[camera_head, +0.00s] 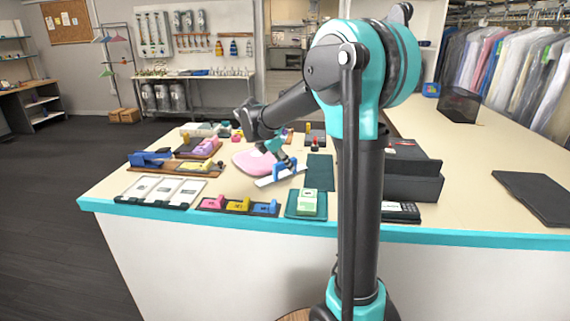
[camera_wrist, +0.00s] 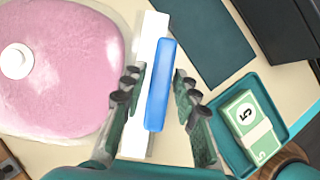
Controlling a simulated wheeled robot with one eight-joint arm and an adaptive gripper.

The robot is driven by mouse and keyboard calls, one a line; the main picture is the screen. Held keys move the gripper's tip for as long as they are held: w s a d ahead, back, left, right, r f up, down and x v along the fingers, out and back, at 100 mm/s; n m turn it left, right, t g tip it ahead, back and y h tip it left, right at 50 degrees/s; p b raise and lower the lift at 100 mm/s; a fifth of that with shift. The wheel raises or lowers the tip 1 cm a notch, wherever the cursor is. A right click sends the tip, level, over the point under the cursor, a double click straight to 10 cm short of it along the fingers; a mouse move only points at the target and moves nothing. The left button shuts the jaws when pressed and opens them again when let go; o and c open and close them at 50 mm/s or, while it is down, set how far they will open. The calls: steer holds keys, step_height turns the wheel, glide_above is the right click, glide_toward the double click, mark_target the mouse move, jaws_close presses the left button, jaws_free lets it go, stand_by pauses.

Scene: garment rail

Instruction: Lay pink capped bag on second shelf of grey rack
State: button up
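The pink bag (camera_head: 253,160) lies flat on the counter in the head view. Its round white cap (camera_wrist: 16,61) and translucent pink body (camera_wrist: 65,75) show at the left of the wrist view. A white bar (camera_wrist: 150,30) with a blue handle (camera_wrist: 159,80) runs along the bag's right edge. My gripper (camera_wrist: 157,88) is open, with one finger on each side of the blue handle and gaps between. In the head view my gripper (camera_head: 284,164) is low over the bar. A grey rack (camera_head: 112,60) stands at the far left; I cannot tell if it is the task's rack.
Dark mats (camera_head: 320,168), a white-panelled tray (camera_head: 165,190) and coloured blocks surround the bag on the counter. Black boxes (camera_head: 412,178) stand to the right. Dark floor is open at left.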

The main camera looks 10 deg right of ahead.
steer(key=shift+o, duration=0.3)
steer(key=v, duration=1.1)
steer(key=shift+r, duration=0.2)
steer(key=shift+o, duration=0.5)
steer(key=shift+a+r, duration=0.15)
steer(key=shift+a, duration=0.05)
steer(key=t+h, duration=0.3)
steer(key=h, duration=0.4)
glide_toward(293, 162)
steer(key=x, duration=0.7)
steer(key=w+x, duration=0.1)
steer(key=x, duration=0.3)
steer(key=shift+a, duration=0.3)
steer(key=shift+c, duration=0.2)
jaws_close()
